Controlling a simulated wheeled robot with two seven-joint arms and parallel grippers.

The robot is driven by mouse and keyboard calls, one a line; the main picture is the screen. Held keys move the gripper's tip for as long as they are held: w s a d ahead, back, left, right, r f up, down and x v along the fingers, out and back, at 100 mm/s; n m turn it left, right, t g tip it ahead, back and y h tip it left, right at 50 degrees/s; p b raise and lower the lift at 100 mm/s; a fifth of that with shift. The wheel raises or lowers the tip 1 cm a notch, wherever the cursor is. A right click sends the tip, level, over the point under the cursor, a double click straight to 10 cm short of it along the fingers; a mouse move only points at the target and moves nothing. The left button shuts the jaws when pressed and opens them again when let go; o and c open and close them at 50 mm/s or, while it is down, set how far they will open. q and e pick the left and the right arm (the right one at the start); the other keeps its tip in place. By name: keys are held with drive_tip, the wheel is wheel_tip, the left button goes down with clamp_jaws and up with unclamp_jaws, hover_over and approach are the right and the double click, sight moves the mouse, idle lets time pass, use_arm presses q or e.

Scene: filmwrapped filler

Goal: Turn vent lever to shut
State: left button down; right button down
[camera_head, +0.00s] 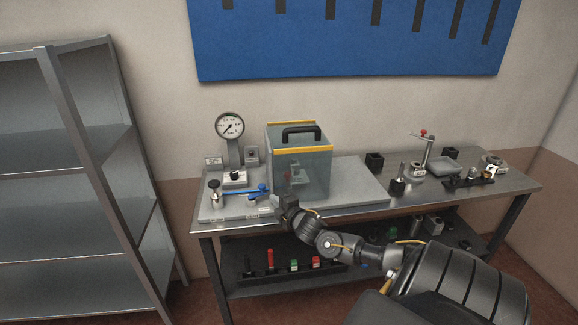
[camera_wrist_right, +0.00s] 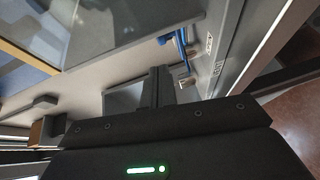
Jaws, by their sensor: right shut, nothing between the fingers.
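A blue lever-like part (camera_head: 262,188) shows on the low grey base plate (camera_head: 208,214), left of a clear box. Blue parts also show in the right wrist view (camera_wrist_right: 181,45), beside small labels on the plate's edge. Which blue part is the vent lever, and its exact angle, I cannot tell. My right gripper (camera_head: 284,196) is at the front of the box, to the right of the blue parts. Its fingers (camera_wrist_right: 159,82) are shut and empty, apart from the blue parts in the wrist view. My left gripper is not in view.
The clear box (camera_head: 312,174) with yellow edging and a black handle stands right behind my right gripper. A round gauge (camera_head: 230,126) stands at the back left. Small fixtures (camera_head: 468,180) fill the table's right end. A metal shelf (camera_head: 70,170) stands at left.

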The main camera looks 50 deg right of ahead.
drive_tip(key=v, duration=0.2)
drive_tip(key=d+b+v, duration=0.1)
drive_tip(key=v, duration=0.2)
drive_tip(key=shift+s, duration=0.4)
drive_tip(key=shift+d, duration=0.1)
